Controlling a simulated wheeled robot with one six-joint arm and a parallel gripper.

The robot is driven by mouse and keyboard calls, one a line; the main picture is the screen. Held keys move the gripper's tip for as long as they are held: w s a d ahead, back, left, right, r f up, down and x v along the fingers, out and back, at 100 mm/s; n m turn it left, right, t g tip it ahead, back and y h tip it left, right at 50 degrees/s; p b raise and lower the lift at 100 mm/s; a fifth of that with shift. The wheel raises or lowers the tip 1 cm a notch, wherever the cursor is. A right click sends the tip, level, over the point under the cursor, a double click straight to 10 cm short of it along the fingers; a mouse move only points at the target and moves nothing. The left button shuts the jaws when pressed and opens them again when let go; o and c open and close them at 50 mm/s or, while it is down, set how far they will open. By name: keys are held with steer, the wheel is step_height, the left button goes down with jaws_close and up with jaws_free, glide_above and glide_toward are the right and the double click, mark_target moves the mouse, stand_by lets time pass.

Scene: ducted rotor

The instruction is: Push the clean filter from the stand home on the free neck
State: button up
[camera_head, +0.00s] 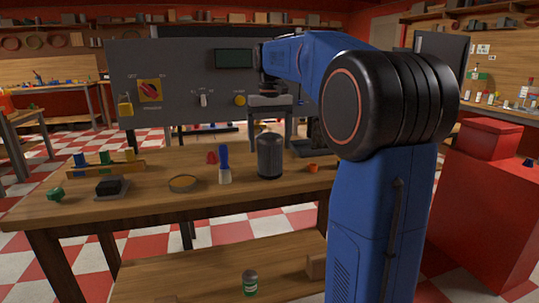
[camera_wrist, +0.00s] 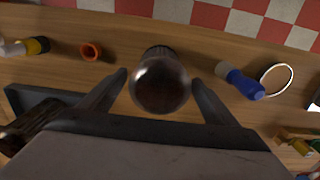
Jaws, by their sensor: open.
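A dark grey cylinder with a rounded top (camera_head: 270,156) stands upright on the wooden workbench. It looks like the filter, but I cannot tell for sure. In the wrist view its shiny round top (camera_wrist: 160,85) lies between my fingers. My gripper (camera_head: 270,133) points down over it with its fingers apart; in the wrist view, the open gripper (camera_wrist: 158,76) has one finger on each side of the cylinder, with gaps visible. I cannot make out a separate stand or the free neck.
A grey panel (camera_head: 190,75) with a yellow-backed red switch rises behind. A green-labelled jar (camera_head: 250,283) stands on the lower shelf.

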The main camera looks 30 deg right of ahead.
steer(key=shift+c, duration=0.6)
steer(key=c, duration=0.8)
steer(key=shift+c, duration=0.2)
steer(key=shift+r, duration=0.65)
steer(key=shift+r, duration=2.35)
